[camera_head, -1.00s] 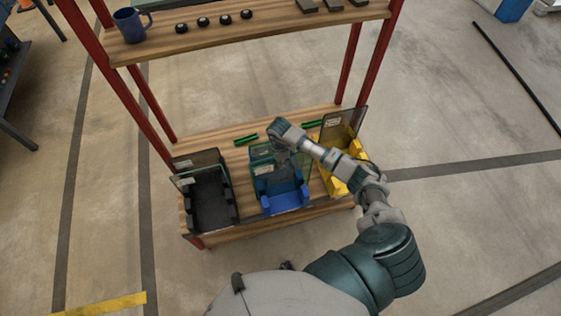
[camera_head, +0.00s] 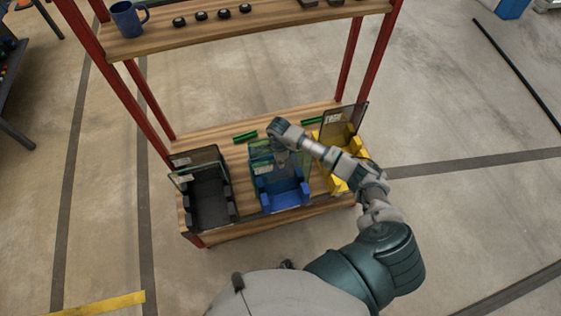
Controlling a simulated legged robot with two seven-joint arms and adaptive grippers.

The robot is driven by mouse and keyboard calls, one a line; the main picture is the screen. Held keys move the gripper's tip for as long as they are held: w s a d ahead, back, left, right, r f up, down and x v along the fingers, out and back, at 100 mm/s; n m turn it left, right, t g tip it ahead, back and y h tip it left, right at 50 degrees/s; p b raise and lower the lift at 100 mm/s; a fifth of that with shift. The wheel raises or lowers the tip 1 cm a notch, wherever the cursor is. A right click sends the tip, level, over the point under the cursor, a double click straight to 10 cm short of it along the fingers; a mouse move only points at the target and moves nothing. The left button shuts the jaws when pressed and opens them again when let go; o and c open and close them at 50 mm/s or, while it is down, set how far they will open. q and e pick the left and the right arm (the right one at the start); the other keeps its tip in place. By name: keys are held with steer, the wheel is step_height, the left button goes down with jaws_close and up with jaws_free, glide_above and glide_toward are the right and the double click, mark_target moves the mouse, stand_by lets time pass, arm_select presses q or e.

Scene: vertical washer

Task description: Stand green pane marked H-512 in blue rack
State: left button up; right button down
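The blue rack (camera_head: 283,193) stands in the middle of the lower wooden shelf. A clear green-tinted pane (camera_head: 262,172) with a small pale label stands upright or nearly so at the back part of this rack. The label is too small to read, and I cannot tell how the pane's lower edge sits. My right gripper (camera_head: 281,156) reaches down from above at the pane's upper part. Its fingers are small and partly hidden, so I cannot tell if they grip the pane. My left gripper is not in view.
A black rack (camera_head: 209,195) with panes stands to the left, and a yellow rack (camera_head: 333,183) with a dark pane (camera_head: 345,120) to the right. Green strips (camera_head: 245,136) lie behind. The upper shelf (camera_head: 250,30) holds a blue mug (camera_head: 127,19) and small black pieces. Red posts frame the shelves.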

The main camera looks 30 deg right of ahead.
steer(key=shift+f+b, duration=0.35)
steer(key=shift+f, duration=0.05)
steer(key=c, duration=1.2)
jaws_free()
steer(key=shift+c, duration=0.2)
step_height(320, 180, up, 12)
steer(key=shift+w, duration=0.2)
step_height(320, 180, up, 10)
steer(key=p, duration=0.6)
steer(key=shift+f, duration=0.1)
